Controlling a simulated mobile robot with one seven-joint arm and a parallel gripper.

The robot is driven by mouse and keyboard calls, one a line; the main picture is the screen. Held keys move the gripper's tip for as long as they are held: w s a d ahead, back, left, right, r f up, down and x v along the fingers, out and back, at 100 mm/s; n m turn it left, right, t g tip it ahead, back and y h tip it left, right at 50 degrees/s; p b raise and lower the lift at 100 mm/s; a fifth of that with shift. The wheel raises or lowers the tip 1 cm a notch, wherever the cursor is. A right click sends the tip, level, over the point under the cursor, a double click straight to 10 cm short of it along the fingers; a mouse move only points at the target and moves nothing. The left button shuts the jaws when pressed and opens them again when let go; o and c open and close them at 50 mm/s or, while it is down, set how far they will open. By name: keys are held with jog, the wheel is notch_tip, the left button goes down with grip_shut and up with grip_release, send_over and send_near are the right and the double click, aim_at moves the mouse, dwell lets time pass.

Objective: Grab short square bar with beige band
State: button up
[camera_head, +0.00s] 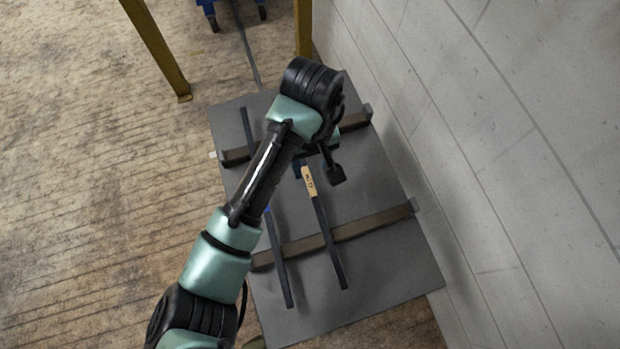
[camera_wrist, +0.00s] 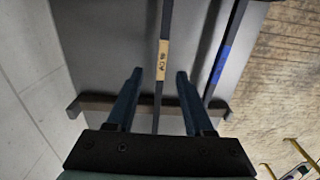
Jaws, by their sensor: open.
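The dark square bar with a beige band (camera_head: 309,182) lies across two brown rails on a grey board, with dark marks on its band. In the wrist view the beige band (camera_wrist: 162,60) is centred between my finger tips, and the bar runs lengthwise between the fingers. My gripper (camera_wrist: 157,75) is open and empty. In the head view my gripper (camera_head: 318,174) is over the far end of this bar, partly hidden by my wrist. I cannot tell how high the fingers are above the bar.
A longer bar with a blue band (camera_wrist: 224,62) lies alongside, partly hidden by my arm in the head view. The near rail (camera_head: 345,231) and far rail (camera_head: 354,122) cross the grey board (camera_head: 380,262). A block wall (camera_head: 450,150) stands close at right; yellow posts (camera_head: 160,50) stand beyond.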

aim_at(309, 181)
jog(key=shift+a+f+b, duration=0.2)
jog(key=shift+f+b, duration=0.25)
jog(key=shift+f, duration=2.6)
grip_shut()
jog(key=shift+r, duration=0.1)
